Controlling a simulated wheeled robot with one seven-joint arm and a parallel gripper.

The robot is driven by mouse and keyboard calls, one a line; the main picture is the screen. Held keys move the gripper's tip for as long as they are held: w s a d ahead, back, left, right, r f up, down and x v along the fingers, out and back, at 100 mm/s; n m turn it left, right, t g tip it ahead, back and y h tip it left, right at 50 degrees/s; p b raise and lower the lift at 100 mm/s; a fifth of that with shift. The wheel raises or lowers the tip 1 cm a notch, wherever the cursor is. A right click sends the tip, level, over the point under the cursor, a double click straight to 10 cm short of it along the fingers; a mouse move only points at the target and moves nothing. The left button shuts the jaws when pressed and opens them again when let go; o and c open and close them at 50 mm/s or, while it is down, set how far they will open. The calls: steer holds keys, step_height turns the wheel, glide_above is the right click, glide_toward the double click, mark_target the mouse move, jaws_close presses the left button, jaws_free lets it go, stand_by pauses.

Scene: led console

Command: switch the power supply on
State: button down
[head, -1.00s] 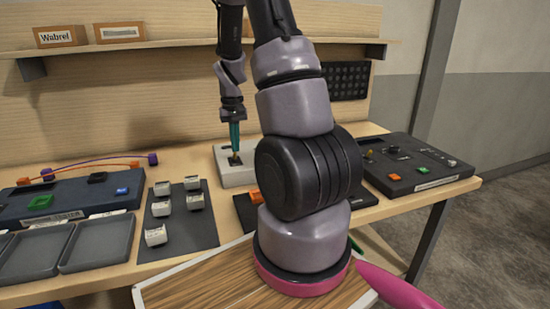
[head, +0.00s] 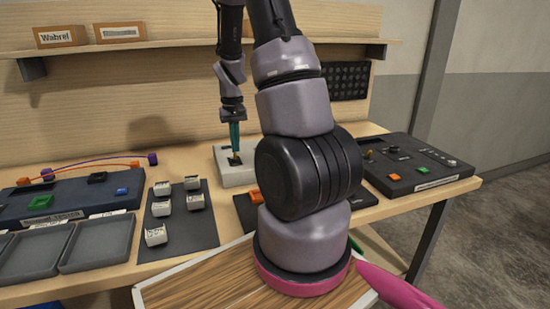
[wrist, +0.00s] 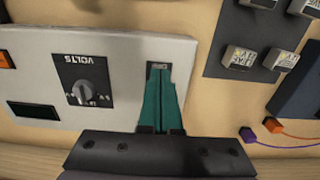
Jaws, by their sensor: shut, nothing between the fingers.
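The power supply is a pale grey box (head: 232,178) on the bench, partly hidden by my arm in the head view. In the wrist view its pale face (wrist: 125,55) carries a black VOLTS dial (wrist: 82,80) with a silver knob, and a dark display (wrist: 33,111). My gripper (head: 236,153) points down over the box with its teal fingers together and empty. In the wrist view the fingertips (wrist: 159,70) are beside a small labelled dark fitting (wrist: 158,66), right of the dial. The fingers partly cover it, so I cannot tell its setting or whether they touch it.
A mat (head: 185,232) with several small pale blocks lies left of the supply. Farther left are a dark blue board (head: 70,203) with orange and purple leads and grey trays (head: 98,242). A dark control panel (head: 415,168) stands at right. A shelf (head: 190,48) runs behind.

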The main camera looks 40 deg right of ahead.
mark_target(237, 166)
steer(key=shift+f, duration=0.25)
steer(key=shift+f, duration=1.2)
steer(key=shift+w, duration=0.2)
steer(key=shift+w+d, duration=0.2)
steer(key=shift+w, duration=0.35)
steer(key=shift+w+d, duration=0.2)
steer(key=shift+w, duration=0.35)
steer(key=shift+s+a+r, duration=0.1)
steer(key=shift+s+r, duration=0.1)
steer(key=shift+r, duration=1.55)
steer(key=shift+s+a+r, duration=0.1)
steer(key=shift+s+r, duration=0.1)
steer(key=shift+r, duration=1.55)
steer(key=shift+d, duration=0.1)
